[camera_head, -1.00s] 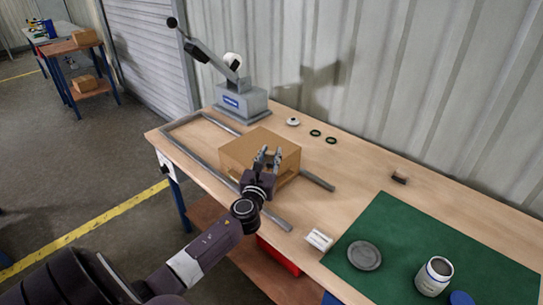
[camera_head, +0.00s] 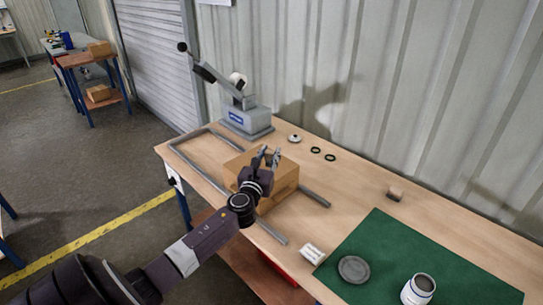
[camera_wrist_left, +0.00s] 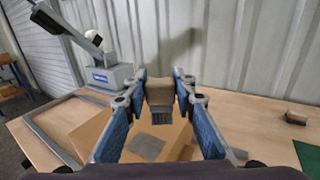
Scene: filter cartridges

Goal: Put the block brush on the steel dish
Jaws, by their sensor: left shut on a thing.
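The block brush (camera_wrist_left: 159,93) has a brown block on top and dark bristles pointing down. In the left wrist view it sits between the fingertips of my left gripper (camera_wrist_left: 160,88), which is shut on it. In the head view my left gripper (camera_head: 269,157) is over the cardboard box, and the brush is hard to make out there. The steel dish (camera_head: 353,269) is a round grey dish lying on the green mat, to the right of and nearer than the gripper. It looks empty. My right gripper is not in view.
The cardboard box (camera_head: 284,188) stands on the workbench under my gripper, by a grey metal frame (camera_head: 270,233). A white labelled can (camera_head: 418,289) stands on the green mat (camera_head: 420,258). A small brown block (camera_head: 395,194), two dark rings and a white card (camera_head: 312,253) lie on the bench.

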